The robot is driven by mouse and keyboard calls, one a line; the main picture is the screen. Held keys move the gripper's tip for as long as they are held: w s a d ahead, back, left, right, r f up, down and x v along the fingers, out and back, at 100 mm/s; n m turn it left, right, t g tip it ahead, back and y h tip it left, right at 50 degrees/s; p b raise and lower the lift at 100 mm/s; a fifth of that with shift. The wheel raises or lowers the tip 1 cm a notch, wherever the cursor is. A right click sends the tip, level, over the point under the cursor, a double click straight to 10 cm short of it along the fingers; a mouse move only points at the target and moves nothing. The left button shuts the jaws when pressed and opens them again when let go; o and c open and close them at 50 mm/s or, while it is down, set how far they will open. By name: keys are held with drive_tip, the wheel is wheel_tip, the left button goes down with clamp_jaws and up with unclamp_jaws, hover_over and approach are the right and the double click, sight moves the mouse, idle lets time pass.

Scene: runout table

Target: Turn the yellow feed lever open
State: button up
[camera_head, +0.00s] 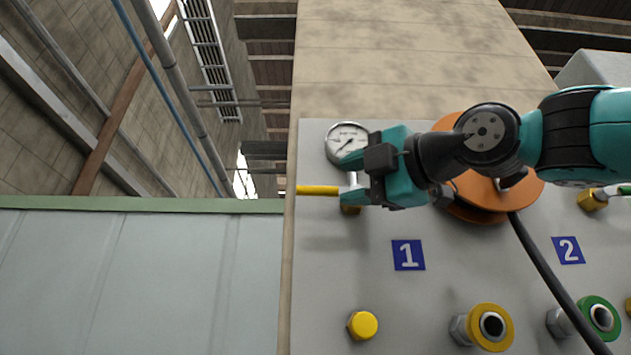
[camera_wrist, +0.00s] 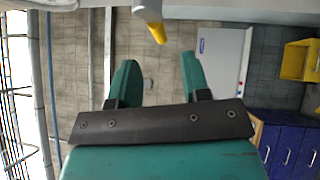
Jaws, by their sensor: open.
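The yellow feed lever (camera_head: 318,190) sticks out to the left from a brass valve body (camera_head: 350,209) on the grey panel, below a round gauge. It lies about level in the head view. In the wrist view the yellow lever (camera_wrist: 155,30) shows at the top, beyond the fingertips and between their lines. My gripper (camera_head: 358,178) is open, in front of the valve and overlapping it. The wrist view also shows my gripper (camera_wrist: 160,65) with its two green fingers apart and nothing between them. I cannot tell whether a finger touches the lever. Part of the valve is hidden.
The gauge (camera_head: 347,142) sits close by my gripper. An orange disc (camera_head: 490,212) with a black hose (camera_head: 545,270) is partly behind my arm. A blue "1" label (camera_head: 408,255), yellow cap (camera_head: 362,325) and yellow-ringed coupling (camera_head: 505,340) are below.

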sight(320, 188)
drive_tip(key=p+x, duration=0.1)
drive_tip(key=x, duration=0.1)
drive_tip(key=p+x, duration=0.1)
drive_tip(key=x, duration=0.1)
drive_tip(key=p+x, duration=0.1)
drive_tip(key=x, duration=0.1)
drive_tip(key=shift+w+a+r, duration=0.25)
drive_tip(key=shift+r, duration=0.05)
drive_tip(key=shift+w+a, duration=0.5)
drive_tip(key=shift+c, duration=0.3)
clamp_jaws()
